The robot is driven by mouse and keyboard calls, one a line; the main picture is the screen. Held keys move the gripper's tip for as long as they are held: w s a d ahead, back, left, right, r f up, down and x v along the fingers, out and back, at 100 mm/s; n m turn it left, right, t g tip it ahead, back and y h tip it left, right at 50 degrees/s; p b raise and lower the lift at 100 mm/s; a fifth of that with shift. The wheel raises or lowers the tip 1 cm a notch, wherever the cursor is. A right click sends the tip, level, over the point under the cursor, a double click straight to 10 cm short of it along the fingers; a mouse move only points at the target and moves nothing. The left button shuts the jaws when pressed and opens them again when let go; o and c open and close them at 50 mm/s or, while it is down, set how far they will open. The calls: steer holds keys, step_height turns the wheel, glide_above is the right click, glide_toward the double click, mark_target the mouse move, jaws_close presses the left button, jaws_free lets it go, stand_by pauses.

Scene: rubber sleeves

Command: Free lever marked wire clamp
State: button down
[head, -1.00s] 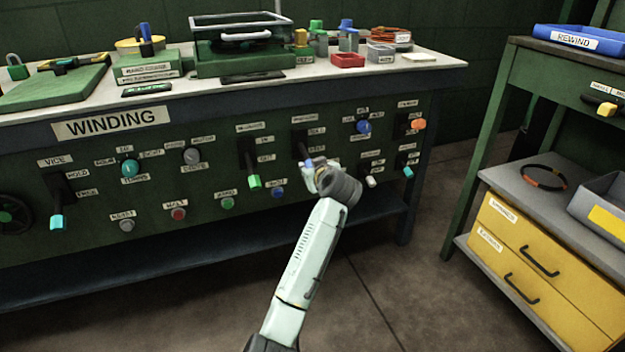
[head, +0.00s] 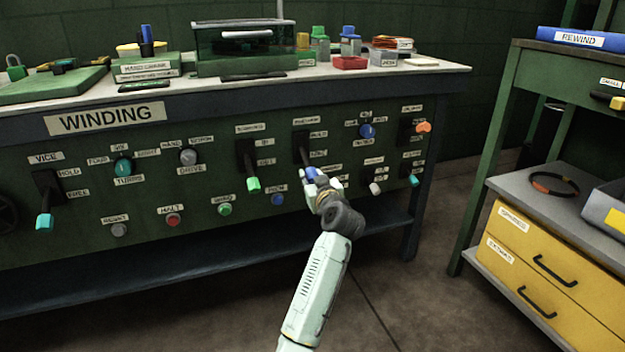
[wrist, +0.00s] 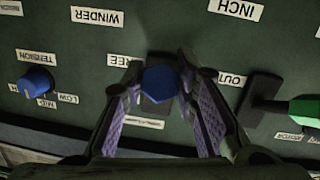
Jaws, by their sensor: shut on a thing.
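A lever with a blue end (head: 310,173) sticks out of a dark slot plate (head: 302,146) on the green panel, pointing downward. The small label (head: 306,121) above it is too small to read in the head view. My gripper (head: 320,183) is at the lever's end. In the wrist view, which is upside down, the blue end (wrist: 160,84) sits between the two fingers of my gripper (wrist: 160,72), which are shut on it. A partly hidden label ending in "EE" (wrist: 120,61) is beside it. The fingers hide part of the plate.
A green-tipped lever (head: 253,184) stands close on the left, also in the wrist view (wrist: 303,108). A blue button (head: 277,199) and a white-tipped lever (head: 375,188) are nearby. A teal-tipped lever (head: 44,221) is far left. Open floor lies before the panel.

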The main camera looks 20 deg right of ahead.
steer(key=c, duration=1.3)
jaws_free()
steer(key=shift+w, duration=0.1)
steer(key=s, duration=0.8)
steer(key=s+r, duration=0.1)
steer(key=s, duration=0.3)
steer(key=shift+a+r, duration=0.1)
steer(key=shift+a, duration=0.2)
steer(key=shift+a, duration=0.1)
